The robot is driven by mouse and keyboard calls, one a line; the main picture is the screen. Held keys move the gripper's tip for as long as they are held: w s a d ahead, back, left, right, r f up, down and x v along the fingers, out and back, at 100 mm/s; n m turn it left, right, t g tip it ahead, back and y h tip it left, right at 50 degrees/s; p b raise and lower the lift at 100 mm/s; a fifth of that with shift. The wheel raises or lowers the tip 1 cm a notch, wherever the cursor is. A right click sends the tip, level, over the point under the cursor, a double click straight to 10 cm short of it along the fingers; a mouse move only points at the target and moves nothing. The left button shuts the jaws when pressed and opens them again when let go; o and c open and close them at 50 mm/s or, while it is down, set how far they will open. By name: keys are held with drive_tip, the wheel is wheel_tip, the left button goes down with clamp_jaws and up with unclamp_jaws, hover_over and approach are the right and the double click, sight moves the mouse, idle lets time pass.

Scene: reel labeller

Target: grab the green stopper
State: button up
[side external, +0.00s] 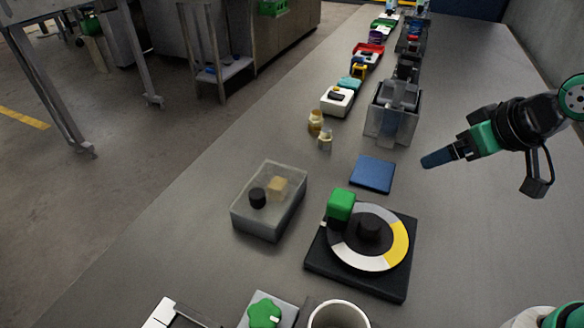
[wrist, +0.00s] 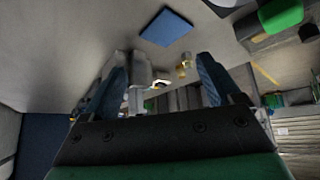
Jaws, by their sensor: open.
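A green block (side external: 341,205), the likely green stopper, stands at the upper left edge of a disc (side external: 402,236) in black, white and yellow on a black square base (side external: 352,277). My gripper (side external: 424,161) is in the air above the table, right of the blue square pad and well apart from the green block. In the wrist view my gripper (wrist: 160,78) has its two blue fingers apart with nothing held between them.
A clear box (side external: 262,226) with a black and a tan piece stands left of the disc. The blue pad (side external: 373,174), two small bottles (side external: 325,139) and a grey bin (side external: 392,124) lie behind. A green star knob (side external: 264,313) and a white cup (side external: 339,316) are in front.

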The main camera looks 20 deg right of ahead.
sight(342, 199)
drive_tip(key=w+a+f+n+h, duration=0.1)
drive_tip(key=a+n+h, duration=0.1)
drive_tip(key=a+n, duration=0.2)
drive_tip(key=a+f+n+h, duration=0.1)
drive_tip(key=a+n+h, duration=0.2)
drive_tip(key=n, duration=0.7)
drive_tip(key=w+a+f+n+h, duration=0.1)
drive_tip(key=a+n+h, duration=0.1)
drive_tip(key=a+n, duration=0.5)
drive_tip(key=shift+w+f+n, duration=0.25)
drive_tip(key=shift+w+n, duration=0.1)
drive_tip(key=shift+n, duration=0.05)
drive_tip(key=a+n, duration=0.1)
drive_tip(key=s+a+n+t+h, duration=0.1)
drive_tip(key=s+a+f+n+t+h, duration=0.1)
drive_tip(key=a+n, duration=0.1)
drive_tip(key=shift+s, duration=0.2)
drive_tip(key=shift+s+a+f, duration=0.15)
drive_tip(key=shift+s+a, duration=0.05)
drive_tip(key=shift+n+t, duration=0.3)
drive_tip(key=shift+x, duration=2.7)
clamp_jaws()
